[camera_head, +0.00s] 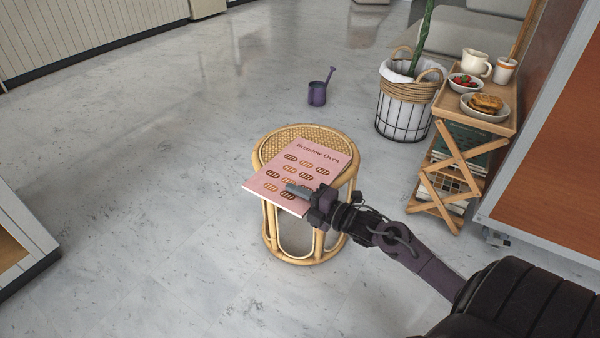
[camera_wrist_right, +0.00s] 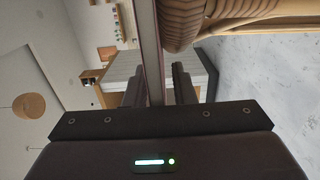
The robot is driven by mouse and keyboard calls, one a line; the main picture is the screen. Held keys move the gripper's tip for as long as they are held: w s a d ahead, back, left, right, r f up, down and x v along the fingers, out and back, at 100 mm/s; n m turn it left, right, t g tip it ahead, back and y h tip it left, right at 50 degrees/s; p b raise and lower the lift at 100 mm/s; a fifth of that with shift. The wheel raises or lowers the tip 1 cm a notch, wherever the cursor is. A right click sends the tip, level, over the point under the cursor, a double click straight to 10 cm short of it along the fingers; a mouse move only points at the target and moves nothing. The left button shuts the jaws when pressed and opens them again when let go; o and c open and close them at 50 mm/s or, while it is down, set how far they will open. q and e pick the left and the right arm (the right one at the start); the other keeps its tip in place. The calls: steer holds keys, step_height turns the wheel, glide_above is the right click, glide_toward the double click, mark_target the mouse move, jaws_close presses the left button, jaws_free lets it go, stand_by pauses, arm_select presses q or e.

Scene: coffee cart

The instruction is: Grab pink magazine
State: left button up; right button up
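The pink magazine (camera_head: 299,167), printed with bread pictures, lies flat on a round rattan stool (camera_head: 267,150). Its near edge overhangs the stool. My right gripper (camera_head: 298,191) is at the magazine's near right edge, with one finger visible above the cover. In the right wrist view the magazine (camera_wrist_right: 149,45) shows edge-on as a thin strip between the two fingers of the right gripper (camera_wrist_right: 158,85). The fingers stand apart, with a gap visible on the stool side. The stool (camera_wrist_right: 183,20) is at the top of that view. My left gripper is not in view.
A purple watering can (camera_head: 317,94) stands on the floor behind the stool. A wire plant basket (camera_head: 403,112) and a wooden cart (camera_head: 515,100) with food and cups stand to the right. The floor left of the stool is clear.

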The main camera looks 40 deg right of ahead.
jaws_close()
steer(key=shift+r, duration=0.1)
